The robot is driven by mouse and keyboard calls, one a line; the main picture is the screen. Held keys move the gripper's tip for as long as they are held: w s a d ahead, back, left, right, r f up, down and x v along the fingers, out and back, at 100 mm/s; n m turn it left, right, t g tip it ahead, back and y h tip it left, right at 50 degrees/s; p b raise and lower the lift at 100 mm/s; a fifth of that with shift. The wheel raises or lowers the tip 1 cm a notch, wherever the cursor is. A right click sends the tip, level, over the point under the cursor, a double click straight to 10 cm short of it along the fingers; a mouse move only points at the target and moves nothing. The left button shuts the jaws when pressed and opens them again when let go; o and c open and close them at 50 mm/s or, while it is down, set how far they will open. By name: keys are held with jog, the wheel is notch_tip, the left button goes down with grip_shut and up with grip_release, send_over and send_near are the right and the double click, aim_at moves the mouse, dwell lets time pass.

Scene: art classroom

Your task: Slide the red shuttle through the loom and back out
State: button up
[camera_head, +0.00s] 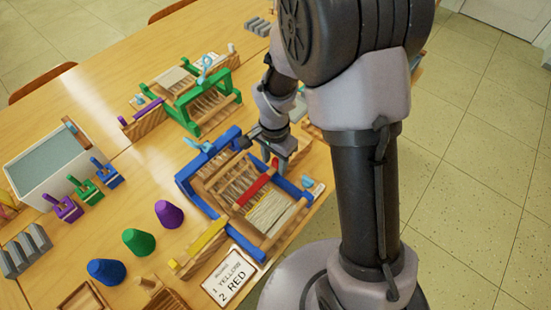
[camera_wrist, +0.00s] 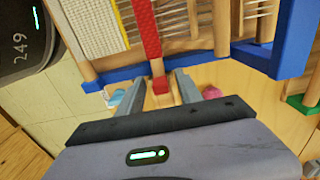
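The loom is a wooden frame with blue sides (camera_head: 203,200), standing near the table's front edge. The long red shuttle (camera_head: 253,188) lies across its threads, beside a patch of light woven cloth. In the wrist view the red shuttle (camera_wrist: 148,28) passes over the loom's blue side rail (camera_wrist: 205,58), and its end sticks out toward me. My gripper (camera_wrist: 161,86) has its two fingers on either side of that end, with what looks like a gap on both sides. In the head view my gripper (camera_head: 278,158) is at the loom's far right side, partly hidden by my arm.
A yellow shuttle (camera_head: 208,236) lies left of the loom, by a card (camera_head: 230,277) reading "1 YELLOW 2 RED". A green loom (camera_head: 188,118) stands behind. Blue, green and purple cones (camera_head: 138,242) and a white bin (camera_head: 48,160) are at left.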

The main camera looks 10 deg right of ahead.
jog(key=shift+d, duration=0.1)
notch_tip(320, 180, up, 18)
jog(key=p, duration=0.7)
jog(key=shift+f, duration=0.25)
